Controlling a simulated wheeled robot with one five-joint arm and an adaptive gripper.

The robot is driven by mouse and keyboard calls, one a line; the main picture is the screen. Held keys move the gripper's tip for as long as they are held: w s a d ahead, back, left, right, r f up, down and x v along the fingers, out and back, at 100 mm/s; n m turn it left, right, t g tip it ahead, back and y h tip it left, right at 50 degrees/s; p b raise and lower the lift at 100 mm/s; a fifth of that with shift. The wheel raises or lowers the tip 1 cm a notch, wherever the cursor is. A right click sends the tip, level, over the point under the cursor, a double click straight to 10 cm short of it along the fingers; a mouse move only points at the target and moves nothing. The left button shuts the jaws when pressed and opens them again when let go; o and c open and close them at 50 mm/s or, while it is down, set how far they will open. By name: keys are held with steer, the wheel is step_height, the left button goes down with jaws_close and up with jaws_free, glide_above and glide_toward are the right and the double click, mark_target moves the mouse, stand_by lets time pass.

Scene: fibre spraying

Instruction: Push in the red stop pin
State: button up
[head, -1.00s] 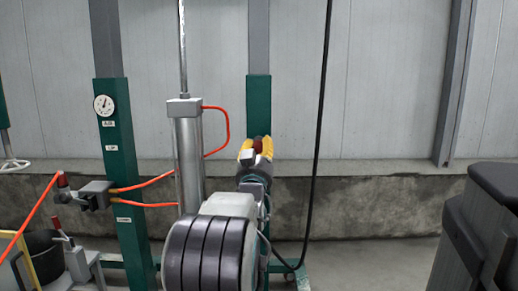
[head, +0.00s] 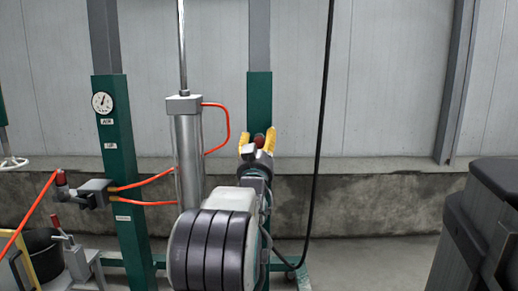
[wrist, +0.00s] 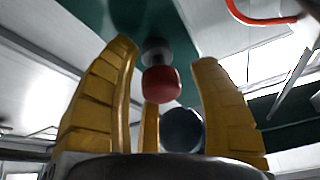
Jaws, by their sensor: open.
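The red stop pin (wrist: 161,84) shows in the wrist view as a red knob on a grey collar, set against the green post. It lies between the spread yellow fingers of my gripper (wrist: 165,75), which is open, with no finger seen touching the knob. In the head view the red pin (head: 259,140) shows at the green post (head: 259,100), between the yellow fingertips of my gripper (head: 257,142). My arm hides the lower part of that post. How far the knob stands out cannot be told.
A grey cylinder (head: 188,150) with orange hoses stands just left of my arm. Another green post (head: 118,160) with a gauge (head: 102,102) is further left. A black cable (head: 321,130) hangs to the right. A dark bin-like object (head: 490,225) stands at the right edge.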

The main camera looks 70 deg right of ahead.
steer(key=v, duration=1.2)
steer(key=shift+r, duration=0.1)
stand_by(0.6)
steer(key=w+a+r+n+t+y+p, duration=0.2)
steer(key=w+a+r+y+p, duration=0.15)
steer(key=w+p, duration=0.3)
steer(key=w+a+r+n+t+y+p, duration=0.25)
steer(key=w+a+p, duration=0.2)
steer(key=w, duration=0.25)
steer(key=w+a+r+n+y+p, duration=0.2)
steer(key=w+a+n+y+p, duration=0.4)
steer(key=a+p, duration=0.65)
steer(key=a+r+n+y+p, duration=0.2)
steer(key=a+y+p, duration=0.35)
steer(key=a, duration=0.55)
steer(key=s+a+r+n+g+y+p, duration=0.2)
steer(key=s+a+r+n+g+p, duration=0.1)
steer(key=s+a+p, duration=0.3)
steer(key=s+a+r+n+g+y+p, duration=0.2)
steer(key=s+a+p, duration=0.4)
steer(key=a, duration=0.3)
steer(key=shift+a+r+n+g+p, duration=0.15)
steer(key=shift+r+n+g+p, duration=0.4)
steer(key=shift+r, duration=0.45)
